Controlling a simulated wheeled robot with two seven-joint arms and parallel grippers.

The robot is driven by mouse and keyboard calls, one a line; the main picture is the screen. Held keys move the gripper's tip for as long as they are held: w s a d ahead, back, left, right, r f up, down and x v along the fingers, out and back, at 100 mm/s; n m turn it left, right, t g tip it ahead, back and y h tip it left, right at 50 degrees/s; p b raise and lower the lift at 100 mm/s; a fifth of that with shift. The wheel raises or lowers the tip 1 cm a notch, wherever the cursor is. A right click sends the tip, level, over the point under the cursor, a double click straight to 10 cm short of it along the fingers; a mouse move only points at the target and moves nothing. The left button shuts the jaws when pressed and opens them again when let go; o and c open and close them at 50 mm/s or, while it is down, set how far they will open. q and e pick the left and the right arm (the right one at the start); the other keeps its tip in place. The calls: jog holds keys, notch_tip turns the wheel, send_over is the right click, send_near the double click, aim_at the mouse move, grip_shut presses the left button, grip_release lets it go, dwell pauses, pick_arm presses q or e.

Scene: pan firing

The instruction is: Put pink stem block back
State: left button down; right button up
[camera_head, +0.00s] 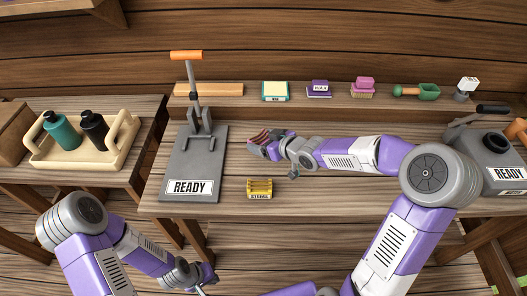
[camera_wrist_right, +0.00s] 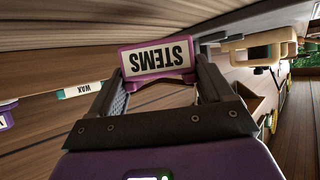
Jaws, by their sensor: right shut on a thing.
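My right gripper (camera_head: 262,145) is shut on the pink stem block (camera_wrist_right: 157,60), whose white label reads STEMS and shows upside down in the right wrist view. In the head view the pink stem block (camera_head: 264,136) shows only in part at the gripper's tip, over the table just right of the grey press. A yellow block (camera_head: 259,188) labelled STEMS sits on the table below that gripper. My left gripper (camera_head: 207,277) is low in the head view, in front of the table; its fingers are too small to read.
A back ledge holds a cream-and-teal block (camera_head: 275,91), a purple block (camera_head: 319,89), a pink block (camera_head: 362,87) and a green scoop (camera_head: 427,92). A grey press (camera_head: 185,165) marked READY stands left. A tray (camera_head: 73,157) with two bottles is further left.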

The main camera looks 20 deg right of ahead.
notch_tip(320, 180, down, 3)
jog(key=shift+f+b, duration=0.2)
jog(key=shift+b, duration=0.8)
jog(key=shift+r, duration=0.1)
jog(key=o, duration=1)
jog(key=shift+o, duration=0.2)
